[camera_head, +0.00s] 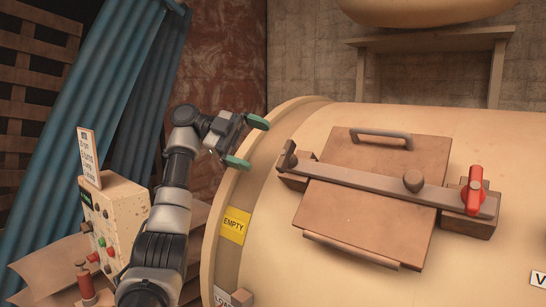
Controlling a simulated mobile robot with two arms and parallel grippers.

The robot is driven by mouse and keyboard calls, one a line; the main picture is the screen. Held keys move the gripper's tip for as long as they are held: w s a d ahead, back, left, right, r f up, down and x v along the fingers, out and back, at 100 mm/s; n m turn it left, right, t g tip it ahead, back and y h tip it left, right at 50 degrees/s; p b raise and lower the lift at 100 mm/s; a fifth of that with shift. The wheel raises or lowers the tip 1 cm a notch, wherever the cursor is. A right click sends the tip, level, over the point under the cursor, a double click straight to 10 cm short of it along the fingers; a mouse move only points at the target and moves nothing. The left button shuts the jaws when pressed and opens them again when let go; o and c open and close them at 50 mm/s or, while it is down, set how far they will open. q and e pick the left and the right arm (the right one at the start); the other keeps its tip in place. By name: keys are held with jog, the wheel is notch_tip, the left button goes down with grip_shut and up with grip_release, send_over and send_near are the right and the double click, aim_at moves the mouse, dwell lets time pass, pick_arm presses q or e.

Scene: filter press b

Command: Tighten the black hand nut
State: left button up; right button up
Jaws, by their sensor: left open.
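No clearly black nut shows. A dark brown knob (413,181) stands on the grey clamp bar (375,184), right of its middle. A red hand nut (475,190) sits at the bar's right end. The bar lies across a brown square hatch cover (370,227) on the large cream drum (490,140). My left gripper (247,142) is open and empty, its two green-tipped fingers apart near the drum's left rim. It is left of the bar's left end and apart from both knob and nut. My right gripper is not in view.
A grey handle (381,134) rises from the cover's top edge. A control box (118,215) with buttons stands at lower left, beside my left arm. A yellow EMPTY label (235,225) is on the drum's rim. Blue corrugated sheets (110,100) stand behind.

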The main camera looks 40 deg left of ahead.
pick_arm(q)
jog(key=shift+v, duration=1.4)
